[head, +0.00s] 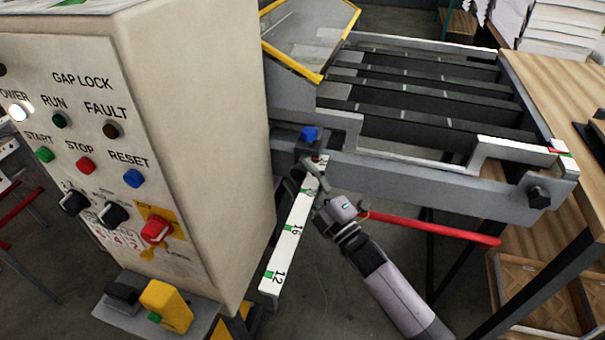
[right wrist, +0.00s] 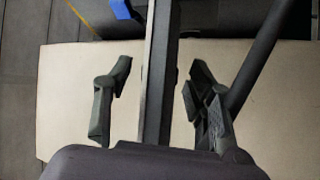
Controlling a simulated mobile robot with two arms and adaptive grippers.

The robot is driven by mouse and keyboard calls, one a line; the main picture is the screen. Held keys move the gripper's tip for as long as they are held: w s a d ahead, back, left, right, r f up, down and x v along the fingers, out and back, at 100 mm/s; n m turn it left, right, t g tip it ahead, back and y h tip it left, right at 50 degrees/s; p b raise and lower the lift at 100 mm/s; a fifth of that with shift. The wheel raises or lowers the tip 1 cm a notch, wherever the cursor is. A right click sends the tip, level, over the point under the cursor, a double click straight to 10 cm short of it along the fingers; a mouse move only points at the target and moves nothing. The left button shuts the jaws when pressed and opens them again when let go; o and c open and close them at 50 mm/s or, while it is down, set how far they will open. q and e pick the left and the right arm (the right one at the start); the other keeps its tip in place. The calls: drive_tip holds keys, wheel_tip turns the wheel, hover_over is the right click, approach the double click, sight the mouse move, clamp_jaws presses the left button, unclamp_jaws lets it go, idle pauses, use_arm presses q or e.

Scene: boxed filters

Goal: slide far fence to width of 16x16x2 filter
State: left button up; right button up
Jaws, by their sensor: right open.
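A white scale (head: 283,243) with green marks runs down toward the front, with 12 and 16 readable on it. A dark block with a blue knob (head: 309,134) sits at its far end. My right gripper (head: 307,180) is open just below that block, over the scale's upper part. In the right wrist view its two fingers (right wrist: 158,100) stand apart on either side of a dark grey bar (right wrist: 158,60); I cannot tell if they touch it. A blue part shows at that view's top. A white-topped rail (head: 425,45) crosses the conveyor's far side; I cannot tell if this is the far fence.
A beige control box (head: 200,130) labelled GAP LOCK stands close on the left. A red bar (head: 435,229) extends right from beside my gripper. The dark-slatted conveyor (head: 420,105) lies behind, with a wooden table (head: 560,90) to the right. No boxed filter is clearly identifiable.

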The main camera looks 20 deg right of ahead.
drive_tip(key=shift+w+r, duration=0.1)
drive_tip(key=shift+w, duration=0.1)
drive_tip(key=shift+c, duration=0.6)
clamp_jaws()
